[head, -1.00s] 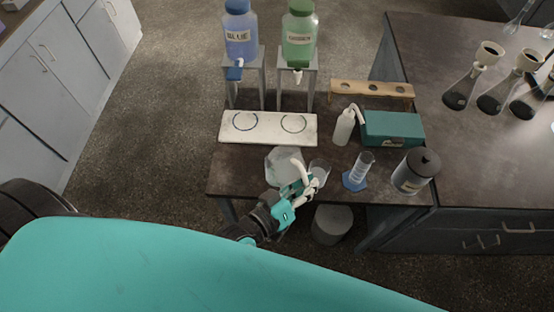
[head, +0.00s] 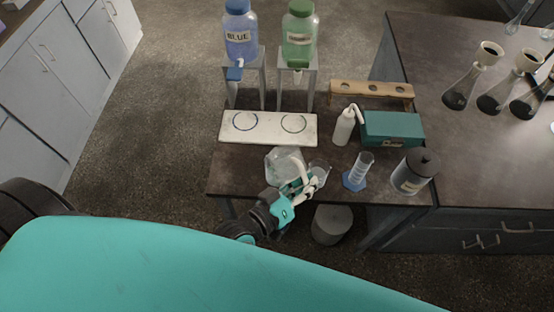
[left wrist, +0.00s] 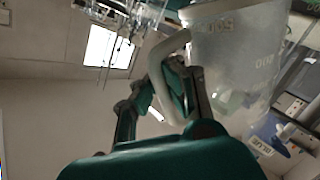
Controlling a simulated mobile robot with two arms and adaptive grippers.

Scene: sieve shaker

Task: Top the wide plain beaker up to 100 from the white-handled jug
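The white-handled jug (head: 283,163) is a large clear vessel at the front of the dark table in the head view. It looks tilted. My left gripper (head: 300,188) is shut on its white handle. In the left wrist view the handle (left wrist: 160,80) sits between my fingers, with the jug's marked clear wall (left wrist: 232,55) beside it. A clear beaker (head: 320,170), which looks like the wide plain one, stands just right of the gripper, partly hidden by it. Its level and marks are too small to read. My right gripper is out of view.
A measuring cylinder (head: 359,169) on a blue base and a dark-lidded jar (head: 415,170) stand to the right. Behind are a white two-ring board (head: 268,142), a wash bottle (head: 344,127), a teal box (head: 393,128) and blue (head: 239,35) and green (head: 299,40) dispensers.

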